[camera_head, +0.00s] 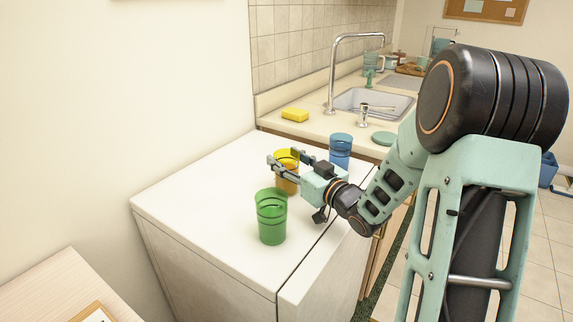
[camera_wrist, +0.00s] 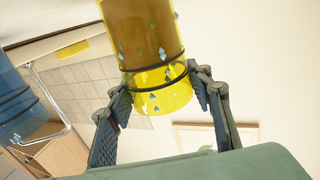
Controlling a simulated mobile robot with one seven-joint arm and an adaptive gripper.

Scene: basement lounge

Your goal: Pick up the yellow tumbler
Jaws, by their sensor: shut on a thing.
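The yellow tumbler (camera_head: 287,184) is over the white cabinet top (camera_head: 195,190), between the green and blue tumblers. My gripper (camera_head: 283,157) is shut on it, with one finger on each side. In the wrist view the yellow tumbler (camera_wrist: 157,95) is see-through, with dark bands and small coloured gem shapes, and sits between the two finger pads of my gripper (camera_wrist: 163,92). The fingers hide part of it in the head view. I cannot tell whether its base touches the top.
A green tumbler (camera_head: 271,218) stands close in front of my gripper, and a blue tumbler (camera_head: 341,150) stands behind it. A yellow sponge (camera_head: 295,114), a soap dispenser (camera_head: 362,115) and a sink (camera_head: 372,102) with a tall faucet are behind. The left of the top is clear.

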